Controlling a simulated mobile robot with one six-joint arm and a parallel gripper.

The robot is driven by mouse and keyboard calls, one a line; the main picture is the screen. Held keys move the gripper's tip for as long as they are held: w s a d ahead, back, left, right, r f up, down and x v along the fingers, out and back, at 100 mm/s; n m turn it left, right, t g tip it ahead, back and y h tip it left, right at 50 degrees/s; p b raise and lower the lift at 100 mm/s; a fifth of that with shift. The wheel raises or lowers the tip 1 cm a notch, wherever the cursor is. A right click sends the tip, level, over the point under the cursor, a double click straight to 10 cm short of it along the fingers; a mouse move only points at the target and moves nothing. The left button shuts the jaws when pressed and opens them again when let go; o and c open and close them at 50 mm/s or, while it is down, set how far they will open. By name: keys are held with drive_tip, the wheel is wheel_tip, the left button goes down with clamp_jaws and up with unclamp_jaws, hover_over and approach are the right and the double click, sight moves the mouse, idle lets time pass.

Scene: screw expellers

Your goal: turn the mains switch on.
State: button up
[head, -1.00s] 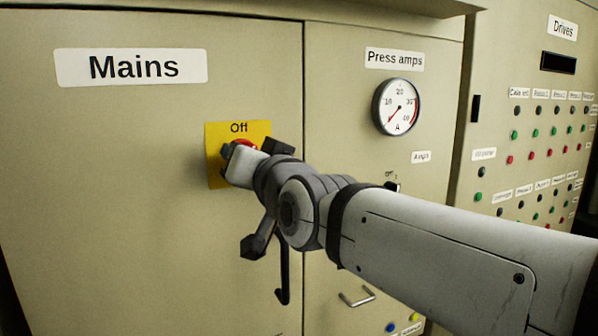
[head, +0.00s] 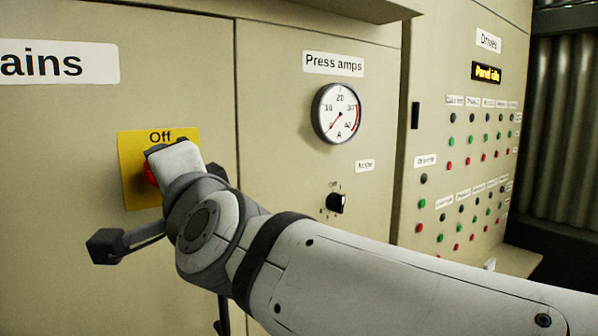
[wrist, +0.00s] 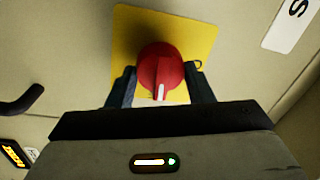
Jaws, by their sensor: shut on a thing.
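The mains switch is a red rotary knob (head: 149,173) on a yellow plate (head: 131,180) marked "Off" at its top. In the head view my gripper (head: 160,158) and wrist cover most of the knob. In the wrist view the knob (wrist: 161,66) sits between the two fingers of my gripper (wrist: 160,84), which is shut on it. A white pointer line on the knob faces the bottom of the wrist view, and the yellow plate (wrist: 130,30) looks tilted there. The pointer is hidden in the head view.
A "Press amps" gauge (head: 337,112) and a small black selector knob (head: 336,203) are on the door to the right. Further right, the drives panel has several buttons and a lit orange display (head: 486,72). My forearm crosses the lower right.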

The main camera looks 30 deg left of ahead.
drive_tip(key=shift+w+m, duration=0.1)
drive_tip(key=shift+m, duration=0.5)
drive_tip(key=o, duration=1.4)
drive_tip(key=v, duration=0.7)
drive_tip(key=shift+d, duration=0.35)
